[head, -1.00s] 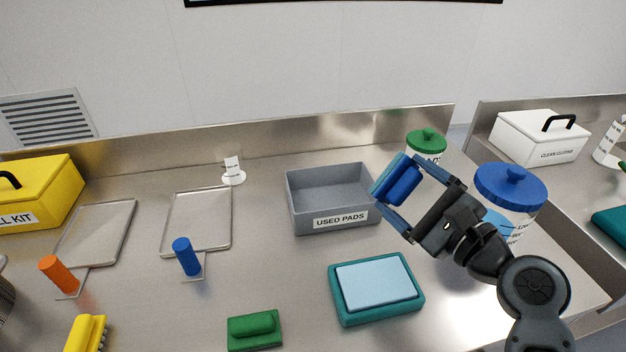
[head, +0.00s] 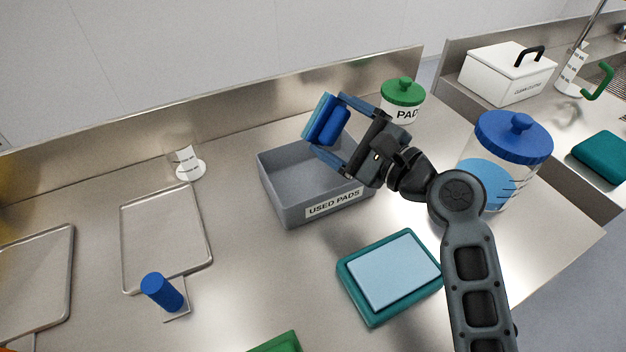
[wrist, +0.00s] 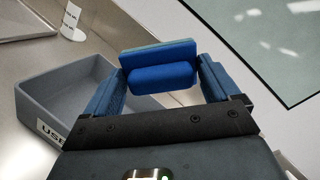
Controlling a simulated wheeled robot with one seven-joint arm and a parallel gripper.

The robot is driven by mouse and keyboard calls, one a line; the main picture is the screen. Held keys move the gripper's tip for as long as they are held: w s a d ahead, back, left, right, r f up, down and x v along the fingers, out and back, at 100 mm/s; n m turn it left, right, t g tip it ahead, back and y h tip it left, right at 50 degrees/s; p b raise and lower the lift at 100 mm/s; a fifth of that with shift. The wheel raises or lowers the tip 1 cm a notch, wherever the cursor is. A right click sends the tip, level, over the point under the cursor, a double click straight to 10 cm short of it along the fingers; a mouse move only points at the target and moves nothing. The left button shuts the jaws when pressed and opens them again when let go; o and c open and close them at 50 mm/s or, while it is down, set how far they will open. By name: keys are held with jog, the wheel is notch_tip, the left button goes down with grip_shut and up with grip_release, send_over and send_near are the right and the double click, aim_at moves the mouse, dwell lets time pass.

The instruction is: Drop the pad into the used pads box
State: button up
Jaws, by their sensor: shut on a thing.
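My gripper (head: 336,135) is shut on a blue pad (head: 325,119), gripping it between its two blue fingers. The pad also shows between the fingers in the wrist view (wrist: 158,66). In the head view, the pad and fingers appear over the back part of the grey used pads box (head: 283,201), held above it. The box is open at the top, and its visible inside looks empty. My gripper hides part of its back right side. In the wrist view the box (wrist: 62,92) lies to the left of and below the pad.
A teal tray with a light blue pad (head: 393,270) sits in front of the box. A green-lidded pads jar (head: 403,93) and a blue-lidded jar (head: 513,135) stand to the right.

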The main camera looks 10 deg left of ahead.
jog(key=shift+f+b, duration=1.15)
jog(key=shift+f, duration=0.45)
jog(key=shift+r, duration=0.1)
jog(key=o, duration=1.1)
jog(key=b+v, duration=0.1)
jog(key=v, duration=0.7)
